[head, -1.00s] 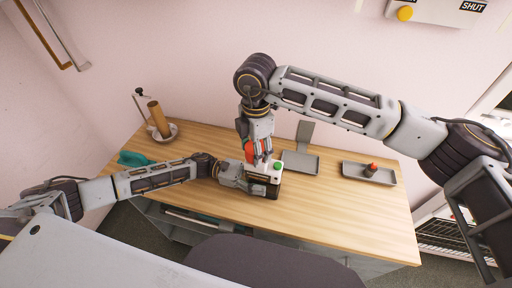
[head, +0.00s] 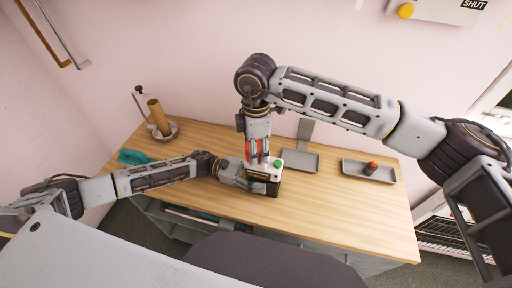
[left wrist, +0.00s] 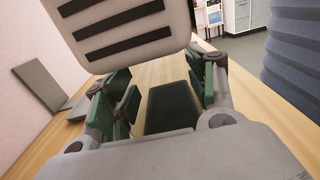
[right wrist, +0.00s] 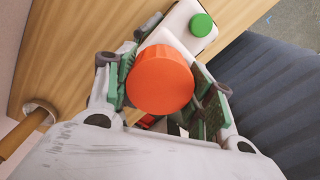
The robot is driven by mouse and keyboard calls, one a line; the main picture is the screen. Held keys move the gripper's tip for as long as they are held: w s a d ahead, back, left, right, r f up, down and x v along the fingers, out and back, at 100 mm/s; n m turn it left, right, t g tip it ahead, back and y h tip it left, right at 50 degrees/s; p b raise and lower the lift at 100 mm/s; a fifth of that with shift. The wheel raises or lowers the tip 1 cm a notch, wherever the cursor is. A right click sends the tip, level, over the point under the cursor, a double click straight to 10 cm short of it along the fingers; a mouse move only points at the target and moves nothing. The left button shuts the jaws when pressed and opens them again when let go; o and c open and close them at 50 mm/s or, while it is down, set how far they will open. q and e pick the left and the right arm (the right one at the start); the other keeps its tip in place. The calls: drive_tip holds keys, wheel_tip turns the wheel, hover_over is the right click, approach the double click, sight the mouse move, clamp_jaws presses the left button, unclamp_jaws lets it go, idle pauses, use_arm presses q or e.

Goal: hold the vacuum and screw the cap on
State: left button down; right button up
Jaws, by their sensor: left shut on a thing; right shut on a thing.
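The vacuum (head: 272,176), with a white top, dark lower body and green button, stands on the wooden table. Its vented white side (left wrist: 125,32) fills the top of the left wrist view. My left gripper (head: 247,178) is shut on the vacuum from the left. The round orange cap (right wrist: 160,80) is between the fingers of my right gripper (head: 257,160), which points down and is shut on it. In the right wrist view the cap overlaps the vacuum's white top (right wrist: 184,26). I cannot tell whether its threads are engaged.
A grey tray (head: 313,162) with an upright grey plate (head: 304,130) is behind the vacuum. Another tray (head: 385,176) at right holds a small dark, red-topped object (head: 371,167). A brown roll (head: 158,118) stands at back left, near a teal object (head: 133,157). The front right table is clear.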

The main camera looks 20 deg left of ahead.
drive_tip(key=shift+m, duration=1.6)
drive_tip(key=shift+r, duration=0.1)
drive_tip(key=o, duration=0.9)
drive_tip(key=shift+c, duration=0.2)
drive_tip(key=shift+r, duration=2.2)
drive_tip(key=shift+c, duration=0.4)
